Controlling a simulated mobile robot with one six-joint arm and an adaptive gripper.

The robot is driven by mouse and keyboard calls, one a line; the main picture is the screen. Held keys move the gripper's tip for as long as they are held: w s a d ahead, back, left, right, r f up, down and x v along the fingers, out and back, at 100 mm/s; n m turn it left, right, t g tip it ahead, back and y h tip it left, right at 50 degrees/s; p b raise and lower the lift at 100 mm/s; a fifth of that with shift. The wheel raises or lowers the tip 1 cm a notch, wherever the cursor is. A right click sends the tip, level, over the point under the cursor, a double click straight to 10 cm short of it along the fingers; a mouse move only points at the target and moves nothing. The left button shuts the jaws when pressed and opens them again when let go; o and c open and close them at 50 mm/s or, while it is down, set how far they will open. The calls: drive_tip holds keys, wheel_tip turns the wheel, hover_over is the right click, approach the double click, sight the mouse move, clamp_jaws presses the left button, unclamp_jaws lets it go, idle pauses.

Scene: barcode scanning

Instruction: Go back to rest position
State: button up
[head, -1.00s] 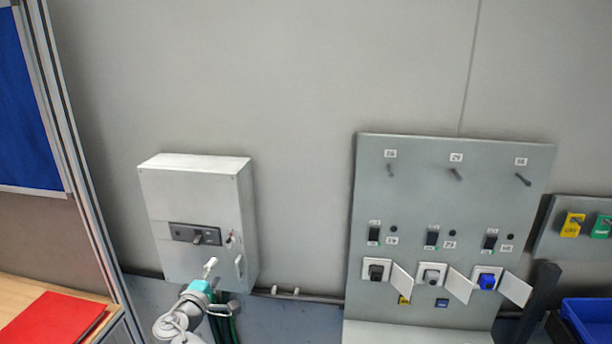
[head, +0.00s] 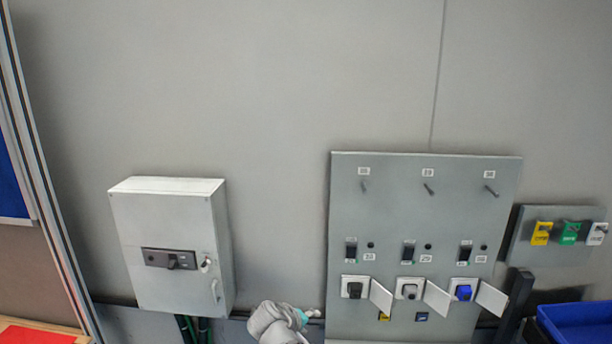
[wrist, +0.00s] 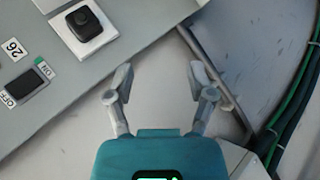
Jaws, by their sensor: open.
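My gripper (wrist: 158,85) is open and empty in the wrist view, its two fingers spread over bare grey surface. In the head view my gripper (head: 312,314) is small at the bottom middle, between the grey wall box and the socket panel. The socket panel (head: 390,225) stands on the right. Its lower left corner also shows in the wrist view, with a black socket plug (wrist: 84,24) and a switch (wrist: 27,92) marked ON and OFF, label 26. My gripper is apart from both and holds nothing.
A grey wall box (head: 170,215) with a black rotary switch (head: 170,259) is on the left. Green and black cables (wrist: 285,120) run at the right of the wrist view. A blue bin (head: 575,322) and colored tags (head: 569,233) are at the far right. The wall above is clear.

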drive_tip(key=s+d+f+m+g+y, duration=0.3)
drive_tip(key=s+d+g, duration=0.1)
drive_tip(key=d, duration=0.4)
drive_tip(key=s+d+f+m+g+y, duration=0.3)
drive_tip(key=s+d, duration=0.3)
drive_tip(key=d, duration=0.2)
drive_tip(key=shift+d+f+m+g, duration=0.25)
drive_tip(key=shift+m+g, duration=0.15)
drive_tip(key=shift+m, duration=0.2)
drive_tip(key=shift+a, duration=0.2)
